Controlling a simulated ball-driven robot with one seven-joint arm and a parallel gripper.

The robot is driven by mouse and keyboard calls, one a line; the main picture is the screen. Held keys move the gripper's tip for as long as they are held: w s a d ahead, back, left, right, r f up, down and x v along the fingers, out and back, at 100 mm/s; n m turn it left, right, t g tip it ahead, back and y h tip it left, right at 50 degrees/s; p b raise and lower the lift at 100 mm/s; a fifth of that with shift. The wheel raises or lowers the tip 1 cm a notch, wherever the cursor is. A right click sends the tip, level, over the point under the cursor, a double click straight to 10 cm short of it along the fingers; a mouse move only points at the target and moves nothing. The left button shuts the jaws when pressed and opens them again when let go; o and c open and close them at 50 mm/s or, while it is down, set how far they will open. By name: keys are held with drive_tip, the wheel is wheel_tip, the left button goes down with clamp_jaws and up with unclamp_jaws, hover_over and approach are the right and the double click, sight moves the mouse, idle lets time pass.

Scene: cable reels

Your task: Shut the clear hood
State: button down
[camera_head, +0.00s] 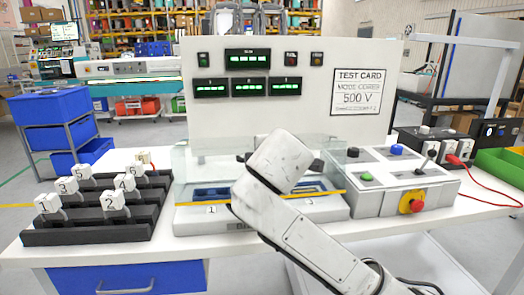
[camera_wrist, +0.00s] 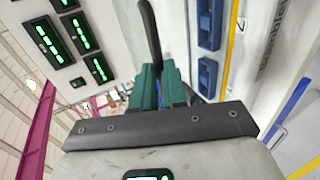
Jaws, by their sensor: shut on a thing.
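The clear hood (camera_head: 200,165) is a see-through cover over the test fixture (camera_head: 325,210) in the middle of the bench in the head view. My arm hides much of it, and I cannot tell its exact angle. My gripper (camera_wrist: 160,74) shows in the wrist view with its teal fingers closed around a dark bar (camera_wrist: 151,32), which looks like the hood's handle. In the head view my arm hides the fingers. Blue sockets (camera_wrist: 208,78) of the fixture lie to the right of the fingers in the wrist view.
A white panel (camera_head: 365,60) with green displays stands behind the fixture. A control box (camera_head: 385,170) with a red emergency button (camera_head: 411,201) is at right. Black racks (camera_head: 85,232) with numbered white plugs are at left. A red cable (camera_head: 482,182) lies far right.

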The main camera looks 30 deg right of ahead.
drive_tip(key=shift+s+a+f, duration=0.1)
drive_tip(key=shift+s+f, duration=0.05)
drive_tip(key=shift+f, duration=0.45)
drive_tip(key=c, duration=1.5)
unclamp_jaws()
drive_tip(key=shift+f, duration=0.15)
drive_tip(key=o, duration=0.3)
drive_tip(key=shift+r, duration=0.2)
drive_tip(key=shift+o, duration=0.2)
drive_tip(key=shift+r, duration=0.1)
drive_tip(key=v, duration=1)
drive_tip(key=shift+s, duration=0.25)
